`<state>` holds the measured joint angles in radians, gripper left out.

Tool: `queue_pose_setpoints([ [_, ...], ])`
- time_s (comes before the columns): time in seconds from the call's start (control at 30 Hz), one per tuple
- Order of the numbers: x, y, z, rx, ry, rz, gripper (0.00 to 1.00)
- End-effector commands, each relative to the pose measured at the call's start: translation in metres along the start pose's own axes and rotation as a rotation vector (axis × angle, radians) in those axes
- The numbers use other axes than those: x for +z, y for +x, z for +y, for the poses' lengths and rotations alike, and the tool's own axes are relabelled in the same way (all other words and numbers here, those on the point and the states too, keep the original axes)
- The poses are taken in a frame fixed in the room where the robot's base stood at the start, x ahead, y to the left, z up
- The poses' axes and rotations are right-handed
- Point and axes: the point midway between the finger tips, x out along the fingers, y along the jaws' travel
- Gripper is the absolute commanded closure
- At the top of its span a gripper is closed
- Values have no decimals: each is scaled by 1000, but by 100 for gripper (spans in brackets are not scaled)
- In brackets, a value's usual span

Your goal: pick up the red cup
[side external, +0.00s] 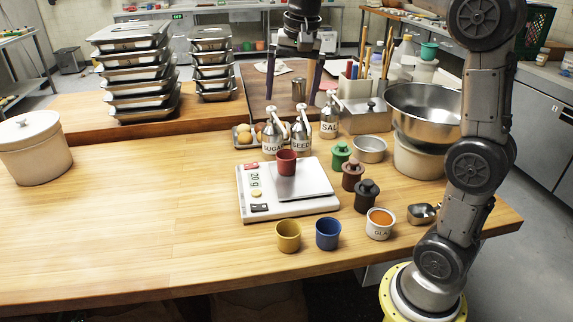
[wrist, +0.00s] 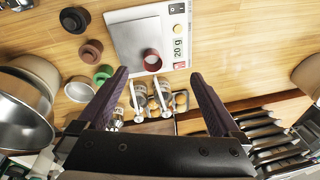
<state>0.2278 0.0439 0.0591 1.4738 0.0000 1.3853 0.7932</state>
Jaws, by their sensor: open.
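The red cup (side external: 286,163) stands upright on the steel plate of the white kitchen scale (side external: 290,208), near its back. In the wrist view the red cup (wrist: 152,61) shows between and just beyond the fingertips, on the scale (wrist: 130,35). My gripper (side external: 292,98) is open and empty, fingers pointing down. It is above and behind the cup, clear of it. In the wrist view my gripper (wrist: 158,76) has its two dark fingers wide apart.
Sugar (side external: 273,139), seed (side external: 300,138) and salt (side external: 329,122) dispensers stand behind the scale. Yellow (side external: 288,236) and blue (side external: 328,233) cups stand in front. Dark lidded jars (side external: 353,175) and a steel bowl (side external: 418,105) are right.

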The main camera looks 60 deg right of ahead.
Motion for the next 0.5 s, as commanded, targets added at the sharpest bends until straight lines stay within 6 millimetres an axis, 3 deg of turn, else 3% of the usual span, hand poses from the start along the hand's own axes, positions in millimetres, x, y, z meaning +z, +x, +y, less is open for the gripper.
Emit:
queue_pose_setpoints([
  [0.03,-19,14,-6,26,39,-19,0],
  [0.2,-65,58,-12,83,112,-65,0],
  [0.33,-81,87,-7,119,141,-98,0],
  [0.5,-86,106,1,140,159,-118,0],
])
